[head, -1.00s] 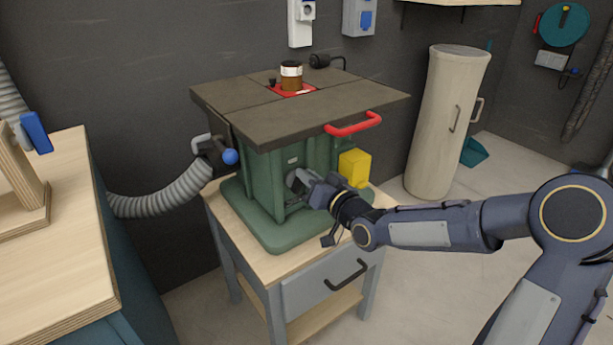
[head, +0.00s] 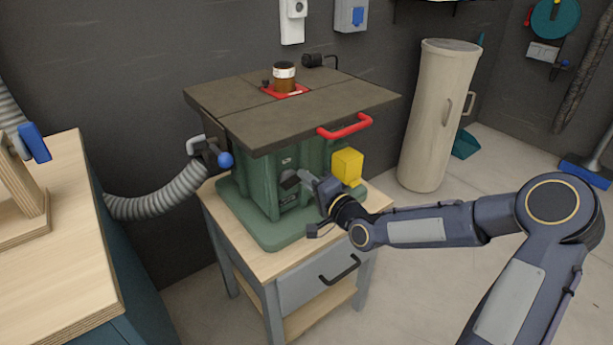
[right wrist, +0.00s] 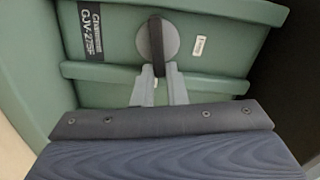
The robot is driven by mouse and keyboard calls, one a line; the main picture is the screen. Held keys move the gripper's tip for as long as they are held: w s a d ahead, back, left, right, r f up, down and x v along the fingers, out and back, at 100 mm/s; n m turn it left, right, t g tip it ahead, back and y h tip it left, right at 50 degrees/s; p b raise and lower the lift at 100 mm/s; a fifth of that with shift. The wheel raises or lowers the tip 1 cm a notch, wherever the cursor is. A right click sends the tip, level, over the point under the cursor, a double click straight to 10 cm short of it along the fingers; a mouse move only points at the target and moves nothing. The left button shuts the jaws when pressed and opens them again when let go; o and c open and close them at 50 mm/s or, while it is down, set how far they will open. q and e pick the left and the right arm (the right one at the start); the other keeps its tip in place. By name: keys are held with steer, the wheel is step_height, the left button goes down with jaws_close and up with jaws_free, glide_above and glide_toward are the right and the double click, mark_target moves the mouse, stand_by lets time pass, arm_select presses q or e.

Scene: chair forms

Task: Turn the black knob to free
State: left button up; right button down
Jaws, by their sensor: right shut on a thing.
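The black knob (right wrist: 157,40) is a dark bar across a round grey disc on the green machine body (right wrist: 105,75). In the right wrist view the bar stands upright in the picture. My right gripper (right wrist: 158,72) has its two grey fingers on either side of the bar's lower end and is shut on it. In the head view the right gripper (head: 297,179) reaches the front of the green body from the right, and the knob (head: 289,181) shows only as a small dark patch. My left gripper is not in view.
The machine's dark tabletop (head: 300,112) overhangs the gripper, with a red handle (head: 345,127) at its edge. A yellow box (head: 347,166) sits close beside my right wrist. A blue-ended lever (head: 225,159) is at the left. A wooden bench (head: 60,250) stands at far left.

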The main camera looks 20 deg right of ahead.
steer(key=shift+f+m, duration=0.3)
steer(key=shift+m, duration=0.9)
steer(key=shift+p, duration=0.3)
steer(key=c, duration=1.5)
jaws_free()
steer(key=shift+o, duration=0.2)
steer(key=p+v, duration=0.1)
steer(key=v, duration=0.7)
